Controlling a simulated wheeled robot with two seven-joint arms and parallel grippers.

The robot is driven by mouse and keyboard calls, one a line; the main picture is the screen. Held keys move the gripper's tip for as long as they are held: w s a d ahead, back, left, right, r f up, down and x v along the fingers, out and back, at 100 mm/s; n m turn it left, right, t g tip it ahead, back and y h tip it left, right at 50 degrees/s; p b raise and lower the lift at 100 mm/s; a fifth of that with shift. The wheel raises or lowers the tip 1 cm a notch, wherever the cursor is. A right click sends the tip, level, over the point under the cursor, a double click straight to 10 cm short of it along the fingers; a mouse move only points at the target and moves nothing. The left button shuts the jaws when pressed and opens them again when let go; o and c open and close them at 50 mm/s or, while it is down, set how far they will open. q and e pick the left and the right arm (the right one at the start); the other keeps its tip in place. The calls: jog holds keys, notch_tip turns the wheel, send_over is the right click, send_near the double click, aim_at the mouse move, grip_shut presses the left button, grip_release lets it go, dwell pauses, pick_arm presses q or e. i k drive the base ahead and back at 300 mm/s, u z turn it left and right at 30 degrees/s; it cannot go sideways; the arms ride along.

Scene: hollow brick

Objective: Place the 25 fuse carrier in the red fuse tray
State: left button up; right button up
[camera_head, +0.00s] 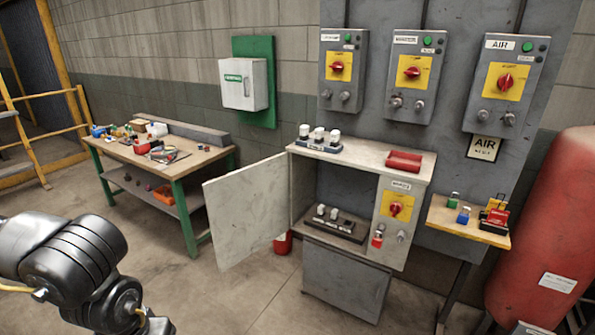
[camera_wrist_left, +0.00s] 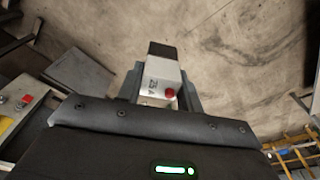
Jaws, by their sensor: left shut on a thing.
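My left gripper (camera_wrist_left: 160,97) is shut on a white fuse carrier (camera_wrist_left: 161,72) with a dark end, a red button and a label that seems to read 25 A. In the head view my left arm shows at the lower left, and the carrier is not visible there. The red fuse tray (camera_head: 404,161) lies on top of the grey cabinet, at its right side, well away from my left arm. It looks empty. My right gripper is not in view.
The cabinet door (camera_head: 245,210) stands open to the left. A rack (camera_head: 319,144) with several white carriers sits on the cabinet top, left of the tray. A dark fuse base (camera_head: 336,229) with white carriers is inside. A small shelf (camera_head: 470,225) with padlocks stands right.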

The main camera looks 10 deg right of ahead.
aim_at(403, 167)
jog(key=u, duration=0.5)
jog(key=k, duration=0.65)
jog(key=i, duration=1.5)
jog(key=z, duration=1.7)
jog(key=i, duration=1)
jog(key=z, duration=1.25)
